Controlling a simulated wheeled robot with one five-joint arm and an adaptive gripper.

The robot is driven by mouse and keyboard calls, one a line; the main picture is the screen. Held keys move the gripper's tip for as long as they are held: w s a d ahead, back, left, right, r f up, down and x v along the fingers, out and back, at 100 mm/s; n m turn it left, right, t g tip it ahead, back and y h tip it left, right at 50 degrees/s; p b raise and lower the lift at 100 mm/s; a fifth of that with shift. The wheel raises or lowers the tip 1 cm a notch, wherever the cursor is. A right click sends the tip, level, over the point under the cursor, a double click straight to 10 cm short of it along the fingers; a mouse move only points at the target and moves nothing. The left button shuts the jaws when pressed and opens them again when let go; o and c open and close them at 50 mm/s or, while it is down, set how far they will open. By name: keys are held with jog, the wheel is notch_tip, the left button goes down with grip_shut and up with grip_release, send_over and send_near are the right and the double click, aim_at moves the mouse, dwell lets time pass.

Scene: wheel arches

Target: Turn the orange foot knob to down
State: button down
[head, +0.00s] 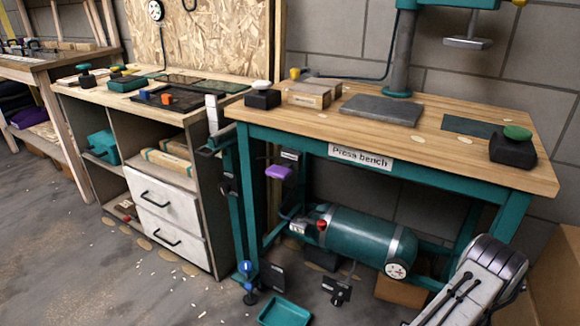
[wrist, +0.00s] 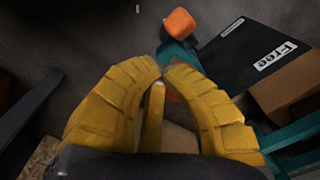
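The orange knob (wrist: 180,23) shows at the top middle of the wrist view, a rounded block at the end of a teal bar (wrist: 178,50). The bar runs down behind the fingertips. My gripper (wrist: 162,72) has thick yellow fingers, curved in with their tips almost together, and nothing shows held between them. The tips point toward the bar, and the knob lies beyond them, apart from them in the picture. A black plate (wrist: 236,48) with a white "Free" label lies right of the knob. I cannot make out this knob or the gripper in the head view.
The press bench (head: 362,163) has teal legs, with a green tank (head: 350,232) beneath. A teal tray (head: 285,312) and small black stands (head: 336,289) are on the floor. A cardboard box (wrist: 287,88) is right of the fingers.

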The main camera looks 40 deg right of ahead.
notch_tip(320, 180, down, 2)
jog(key=shift+f+b, duration=0.2)
jog(key=shift+b, duration=0.45)
jog(key=shift+w+d, duration=0.1)
jog(key=shift+d, duration=0.1)
dwell(0.4)
jog(key=shift+w+d+r+b, duration=0.15)
jog(key=shift+w+b, duration=0.15)
jog(key=shift+w, duration=0.8)
jog(key=shift+a+r+p, duration=0.2)
jog(key=shift+r+p, duration=0.5)
jog(key=shift+r, duration=0.25)
jog(key=shift+a+r+p, duration=0.2)
jog(key=shift+r+p, duration=0.5)
jog(key=shift+r, duration=0.3)
jog(key=shift+a+r+p, duration=0.2)
jog(key=shift+r+p, duration=0.5)
jog(key=shift+r, duration=0.25)
